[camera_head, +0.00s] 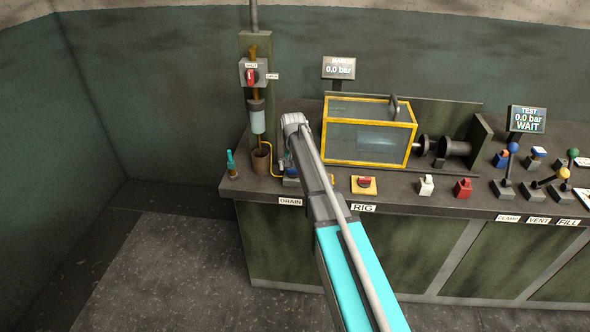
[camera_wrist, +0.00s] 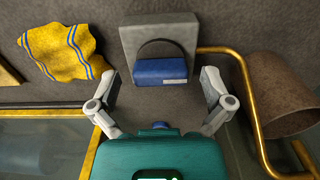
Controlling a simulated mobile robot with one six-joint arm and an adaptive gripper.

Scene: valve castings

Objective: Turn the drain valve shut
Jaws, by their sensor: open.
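The drain valve shows in the wrist view as a blue handle (camera_wrist: 161,71) on a grey square block (camera_wrist: 158,34). In the head view only a bit of its blue (camera_head: 291,171) shows beside my arm, above the DRAIN label (camera_head: 290,201). My gripper (camera_wrist: 161,84) is open and empty in the wrist view, with one finger on each side of the blue handle. Gaps show between the handle and both fingers; I cannot tell their height relative to it. In the head view my arm hides most of the gripper and valve.
A yellow pipe (camera_wrist: 246,105) and a brown cup (camera_wrist: 282,95) stand close on the right in the wrist view. A striped yellow cloth (camera_wrist: 66,53) lies on the left. The yellow-framed clear box (camera_head: 367,130) stands beside my arm. A red button (camera_head: 364,183) sits nearby on the bench.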

